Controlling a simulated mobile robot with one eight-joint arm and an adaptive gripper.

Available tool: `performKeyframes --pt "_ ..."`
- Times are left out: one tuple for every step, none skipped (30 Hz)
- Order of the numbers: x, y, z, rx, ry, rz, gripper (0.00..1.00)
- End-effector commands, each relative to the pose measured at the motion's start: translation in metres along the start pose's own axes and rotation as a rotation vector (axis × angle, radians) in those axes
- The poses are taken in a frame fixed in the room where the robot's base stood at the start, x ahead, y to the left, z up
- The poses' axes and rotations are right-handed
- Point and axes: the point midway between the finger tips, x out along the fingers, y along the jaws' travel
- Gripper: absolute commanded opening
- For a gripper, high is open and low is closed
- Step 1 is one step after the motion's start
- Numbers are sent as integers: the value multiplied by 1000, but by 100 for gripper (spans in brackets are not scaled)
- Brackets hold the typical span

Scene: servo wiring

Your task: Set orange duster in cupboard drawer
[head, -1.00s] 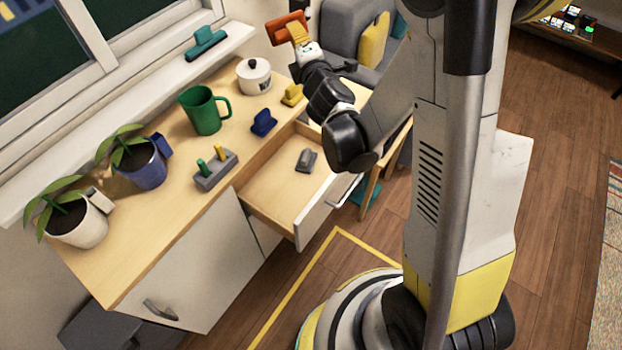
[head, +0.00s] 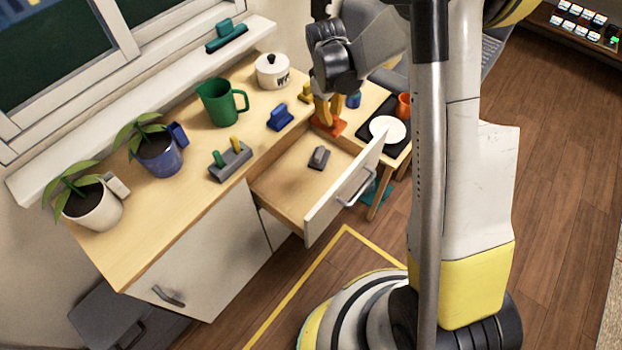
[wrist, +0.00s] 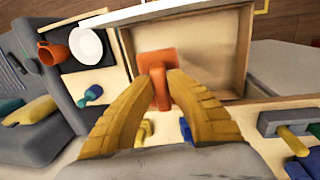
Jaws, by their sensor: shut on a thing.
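The orange duster (head: 329,126) is held by my gripper (head: 324,108) at the back right corner of the open cupboard drawer (head: 288,198). In the wrist view the orange duster (wrist: 157,66) sits between the yellow fingertips (wrist: 160,80), over the drawer's near edge. My gripper is shut on it and points down. I cannot tell whether the duster touches the drawer. A grey duster-like block (head: 318,158) lies in the drawer.
On the cupboard top stand a green jug (head: 218,104), a white pot (head: 272,71), a blue duster (head: 280,117) and a grey rack (head: 230,162). A yellow duster (head: 305,92) is close to my gripper. A white plate (head: 388,130) and an orange mug (head: 403,105) are right of the drawer.

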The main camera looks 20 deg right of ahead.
Motion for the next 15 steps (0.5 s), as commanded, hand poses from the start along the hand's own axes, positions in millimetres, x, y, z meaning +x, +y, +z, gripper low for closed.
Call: performKeyframes --pt "-1 -10 1 6 6 -30 0" --pt "-1 -17 2 9 11 -49 0" --pt "-2 -24 3 12 15 -70 0" --pt "-3 -30 3 14 18 -87 0" --pt "-4 -36 4 14 21 -100 0" --pt "-6 -43 4 15 27 -119 0" --pt "2 -44 4 16 27 -120 0" --pt "11 -44 3 16 27 -118 0" --pt "20 -45 3 15 27 -117 0" --pt "26 -46 3 15 27 -117 0" --pt "32 -46 2 15 27 -116 0" --pt "43 -48 2 15 26 -116 0" --pt "50 -48 2 15 26 -116 0" --pt "56 -49 2 15 26 -115 0" --pt "67 -51 1 15 26 -115 0"
